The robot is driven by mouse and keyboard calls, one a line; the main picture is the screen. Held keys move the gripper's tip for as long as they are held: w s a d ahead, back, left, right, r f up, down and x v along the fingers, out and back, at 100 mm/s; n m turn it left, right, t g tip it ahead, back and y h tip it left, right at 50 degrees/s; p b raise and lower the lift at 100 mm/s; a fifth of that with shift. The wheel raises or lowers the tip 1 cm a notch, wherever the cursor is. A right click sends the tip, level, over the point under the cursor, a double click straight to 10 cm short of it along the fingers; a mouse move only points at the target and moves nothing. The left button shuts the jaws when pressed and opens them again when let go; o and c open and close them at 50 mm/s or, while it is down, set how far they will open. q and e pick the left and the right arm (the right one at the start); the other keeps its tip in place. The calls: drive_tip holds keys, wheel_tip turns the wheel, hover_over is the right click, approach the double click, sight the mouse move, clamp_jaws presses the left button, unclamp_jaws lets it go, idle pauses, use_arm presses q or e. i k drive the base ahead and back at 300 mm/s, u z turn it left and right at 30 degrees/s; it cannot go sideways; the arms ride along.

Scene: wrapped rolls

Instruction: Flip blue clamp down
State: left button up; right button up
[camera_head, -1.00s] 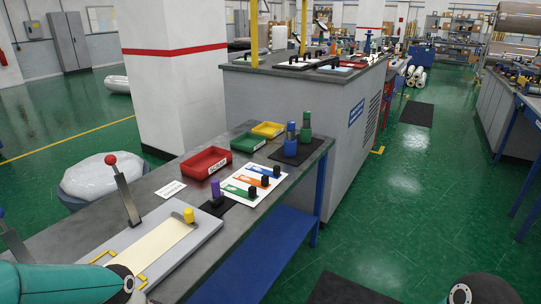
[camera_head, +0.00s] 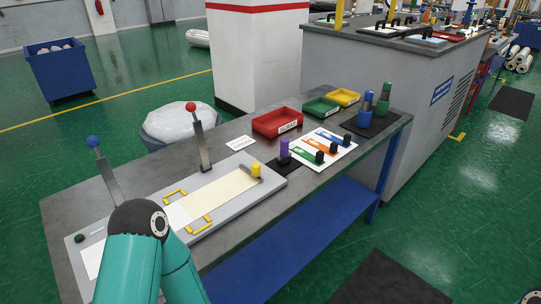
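The blue clamp (camera_head: 106,176) is a grey lever with a blue ball knob. It stands nearly upright, tilted slightly, at the left end of the bench. A matching lever with a red knob (camera_head: 201,144) stands upright to its right, beside a grey board (camera_head: 265,190) with a cream sheet and yellow handles. My teal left arm rises from the bottom, in front of the board's left part; no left gripper fingers show. My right gripper is not visible; only a dark piece of my own body shows at the bottom right corner.
The grey bench (camera_head: 62,210) also bears red (camera_head: 278,121), green and yellow trays, a white tool sheet (camera_head: 345,155) and colored bottles at its right.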

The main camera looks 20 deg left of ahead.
sight(92, 141)
drive_tip(key=k, duration=1.65)
drive_tip(key=z, duration=1.15)
drive_tip(key=i, duration=0.15)
drive_tip(key=u, duration=3.45)
drive_tip(key=i, duration=3)
